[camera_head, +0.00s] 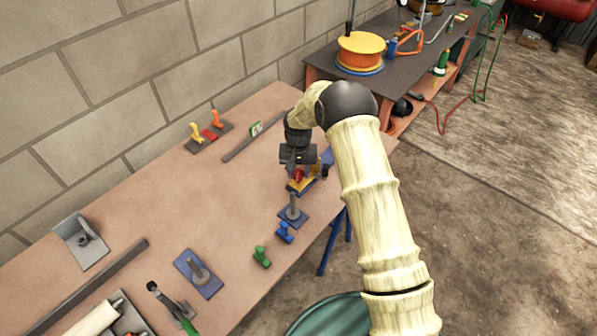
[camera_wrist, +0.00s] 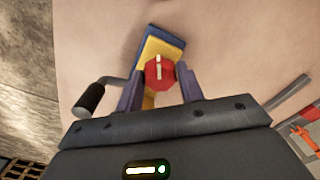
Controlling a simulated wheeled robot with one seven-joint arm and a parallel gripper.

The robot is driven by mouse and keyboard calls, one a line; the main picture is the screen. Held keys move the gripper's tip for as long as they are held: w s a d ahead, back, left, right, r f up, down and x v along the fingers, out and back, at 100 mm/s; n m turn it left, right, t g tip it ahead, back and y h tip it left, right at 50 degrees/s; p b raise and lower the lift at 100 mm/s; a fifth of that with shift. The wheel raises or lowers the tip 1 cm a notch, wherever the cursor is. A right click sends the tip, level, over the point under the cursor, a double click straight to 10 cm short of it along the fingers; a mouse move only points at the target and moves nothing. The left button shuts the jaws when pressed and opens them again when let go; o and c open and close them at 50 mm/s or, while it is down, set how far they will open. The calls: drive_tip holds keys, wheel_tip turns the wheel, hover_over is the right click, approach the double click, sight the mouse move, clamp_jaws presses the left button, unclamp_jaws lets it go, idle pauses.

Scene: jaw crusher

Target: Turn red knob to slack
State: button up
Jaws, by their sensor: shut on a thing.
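The red knob (camera_wrist: 160,74) shows in the wrist view as a faceted red disc with a pale bar mark pointing up the picture. It sits on the yellow and blue jaw crusher (camera_wrist: 163,45). My gripper (camera_wrist: 160,80) is shut on the knob, one purple-grey finger touching each side. In the head view the knob (camera_head: 298,174) is a small red spot just under my gripper, above the yellow and blue base (camera_head: 301,186). A crank with a black handle (camera_wrist: 90,98) sticks out to the left of the crusher in the wrist view. The knob's lower edge is partly hidden.
A blue plate with a grey post (camera_head: 293,214) and blue (camera_head: 284,232) and green (camera_head: 262,256) pieces stand near the crusher. A grey bar (camera_head: 255,137) lies behind it. The table's front edge is close by.

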sight(298, 172)
drive_tip(key=n, duration=1.2)
drive_tip(key=shift+r, duration=0.1)
idle(0.4)
drive_tip(key=o, duration=1)
wheel_tip(298, 172, up, 17)
drive_tip(key=shift+r+b, duration=0.2)
drive_tip(key=shift+b, duration=0.6)
